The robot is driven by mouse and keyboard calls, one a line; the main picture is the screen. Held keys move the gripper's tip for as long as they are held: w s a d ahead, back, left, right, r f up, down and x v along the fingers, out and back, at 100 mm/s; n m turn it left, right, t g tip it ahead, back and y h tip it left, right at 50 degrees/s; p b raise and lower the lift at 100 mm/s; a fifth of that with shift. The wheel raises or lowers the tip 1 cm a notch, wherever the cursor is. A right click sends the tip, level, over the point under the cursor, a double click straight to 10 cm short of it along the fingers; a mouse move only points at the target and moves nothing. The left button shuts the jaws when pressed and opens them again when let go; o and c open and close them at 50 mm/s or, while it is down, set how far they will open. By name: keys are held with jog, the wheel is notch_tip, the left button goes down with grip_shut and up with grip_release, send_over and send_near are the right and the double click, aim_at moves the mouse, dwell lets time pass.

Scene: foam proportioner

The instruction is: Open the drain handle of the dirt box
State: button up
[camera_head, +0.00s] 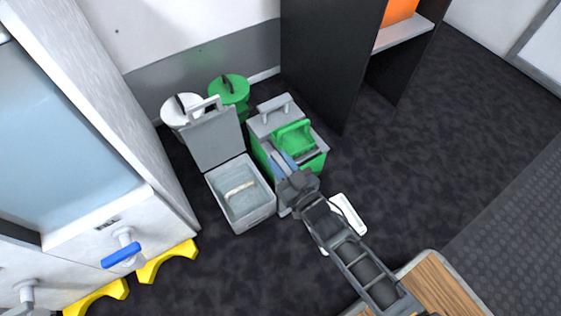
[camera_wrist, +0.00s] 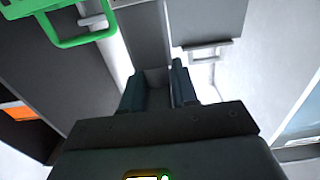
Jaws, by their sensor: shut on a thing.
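An open grey box (camera_head: 241,217) with its grey lid (camera_head: 212,139) raised stands on the dark floor. A pale bar lies inside it. Beside it stands a green and grey box (camera_head: 310,163) with a green handle (camera_head: 292,137). I cannot tell which one is the dirt box. My gripper (camera_wrist: 157,88) is at the near side of these boxes, shut on a grey part (camera_wrist: 150,45) that shows between its fingers. The wrist hides the gripped spot in the head view. A blue lever (camera_head: 121,256) sits on the white machine at left, away from my gripper.
A white canister (camera_head: 181,110) and a green canister (camera_head: 230,94) stand behind the boxes. A dark cabinet (camera_head: 325,60) rises behind and to the right. Yellow feet (camera_head: 167,262) stick out below the white machine (camera_head: 125,220). The floor to the right is open.

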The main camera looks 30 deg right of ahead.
grip_shut()
